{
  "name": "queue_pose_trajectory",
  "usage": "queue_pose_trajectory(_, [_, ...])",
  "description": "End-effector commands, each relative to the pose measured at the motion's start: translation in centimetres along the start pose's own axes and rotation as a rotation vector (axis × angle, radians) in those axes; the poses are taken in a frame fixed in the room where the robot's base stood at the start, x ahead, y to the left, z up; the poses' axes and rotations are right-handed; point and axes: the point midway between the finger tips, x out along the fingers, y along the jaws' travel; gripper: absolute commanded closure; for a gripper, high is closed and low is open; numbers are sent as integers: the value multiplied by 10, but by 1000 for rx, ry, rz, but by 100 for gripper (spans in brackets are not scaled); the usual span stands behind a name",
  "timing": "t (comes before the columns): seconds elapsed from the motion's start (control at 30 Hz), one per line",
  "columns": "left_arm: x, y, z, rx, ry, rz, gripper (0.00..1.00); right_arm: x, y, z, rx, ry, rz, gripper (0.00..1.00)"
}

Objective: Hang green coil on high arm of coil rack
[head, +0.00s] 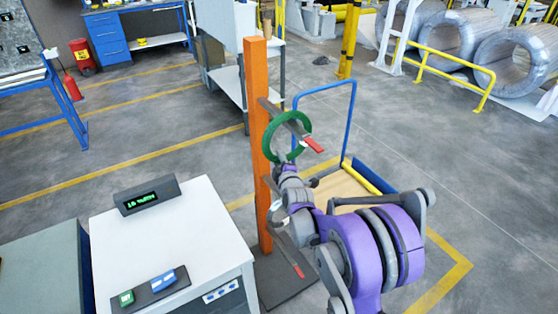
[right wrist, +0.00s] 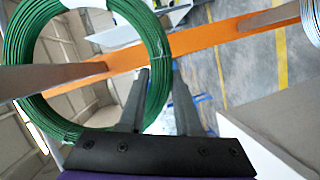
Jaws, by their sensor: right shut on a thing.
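The coil rack has an upright orange post (head: 257,150); the post also crosses the right wrist view (right wrist: 205,38). Its high arm (head: 272,107) is a grey bar with a red tip (head: 314,144). The green coil (head: 302,124) is a ring around this high arm, and the bar appears to pass through its opening in the right wrist view (right wrist: 150,30). My right gripper (head: 281,164) is shut on the coil's lower rim, with its fingers (right wrist: 160,78) on either side of the wire. Whether the coil's weight rests on the bar, I cannot tell. My left gripper is not in view.
The rack's low arm has a red tip (head: 298,270). In the right wrist view, a silver coil (right wrist: 312,20) shows at the edge. A white table (head: 200,225) with a display and buttons stands left of the post. A blue-handled cart (head: 353,115) stands behind my right arm.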

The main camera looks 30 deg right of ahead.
Motion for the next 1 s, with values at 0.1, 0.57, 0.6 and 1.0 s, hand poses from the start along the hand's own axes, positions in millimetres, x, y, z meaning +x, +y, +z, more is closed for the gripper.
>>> queue_pose_trajectory(0.1, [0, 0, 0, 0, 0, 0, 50, 0, 1, 0, -1, 0, 2, 100])
queue_pose_trajectory(0.57, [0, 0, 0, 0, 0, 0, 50, 0, 1, 0, -1, 0, 1, 32])
queue_pose_trajectory(0.6, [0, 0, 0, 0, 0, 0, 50, 0, 1, 0, -1, 0, 1, 32])
queue_pose_trajectory(1.0, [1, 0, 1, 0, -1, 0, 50, -17, 0, 0, 1, 0, -1, 32])
